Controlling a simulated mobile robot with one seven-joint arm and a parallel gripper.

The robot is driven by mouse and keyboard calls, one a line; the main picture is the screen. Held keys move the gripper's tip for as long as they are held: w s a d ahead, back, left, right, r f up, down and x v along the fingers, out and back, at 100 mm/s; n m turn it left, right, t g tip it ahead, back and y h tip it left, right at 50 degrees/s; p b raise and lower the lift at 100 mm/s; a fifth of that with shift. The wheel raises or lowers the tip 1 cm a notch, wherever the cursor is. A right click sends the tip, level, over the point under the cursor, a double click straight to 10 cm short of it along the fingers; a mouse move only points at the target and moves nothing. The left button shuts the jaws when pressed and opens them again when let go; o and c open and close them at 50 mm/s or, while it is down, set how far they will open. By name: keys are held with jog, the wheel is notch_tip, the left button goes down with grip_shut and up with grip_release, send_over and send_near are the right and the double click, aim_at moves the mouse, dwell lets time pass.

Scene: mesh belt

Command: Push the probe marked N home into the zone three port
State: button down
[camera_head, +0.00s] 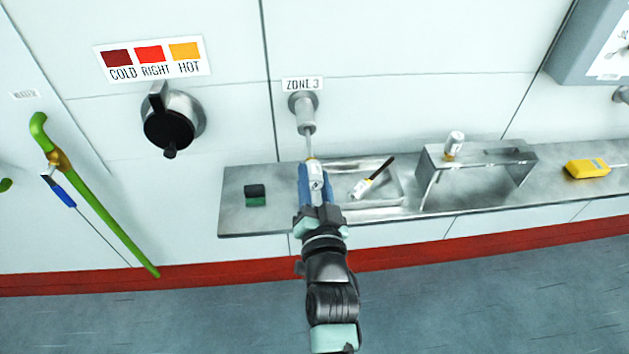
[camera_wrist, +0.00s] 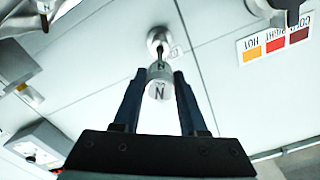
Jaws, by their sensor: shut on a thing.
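The probe marked N (camera_wrist: 158,90) has a white body with a black N and a thin metal stem. My gripper (camera_head: 315,170) is shut on its body, with one blue finger on each side; the fingers also show in the wrist view (camera_wrist: 160,76). The stem points up at the zone three port (camera_head: 303,105), a round metal fitting on the wall under the ZONE 3 label (camera_head: 302,84). The stem's end meets the port's mouth, and a length of stem still shows between port and body. How deep the tip sits is hidden. The port also appears in the wrist view (camera_wrist: 159,38).
A steel shelf (camera_head: 232,222) runs along the wall below. A black knob (camera_head: 169,130) juts out at left.

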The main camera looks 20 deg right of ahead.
aim_at(310, 149)
jog(key=shift+b+x, duration=1.5)
jog(key=shift+x, duration=2.8)
jog(key=shift+c, duration=1.8)
grip_release()
jog(key=shift+f, duration=0.1)
jog(key=shift+s+a, duration=0.15)
jog(key=shift+s, duration=0.3)
jog(key=v, duration=1.1)
jog(key=shift+s+a, duration=0.1)
jog(key=shift+s, duration=0.45)
jog(key=shift+r, duration=0.2)
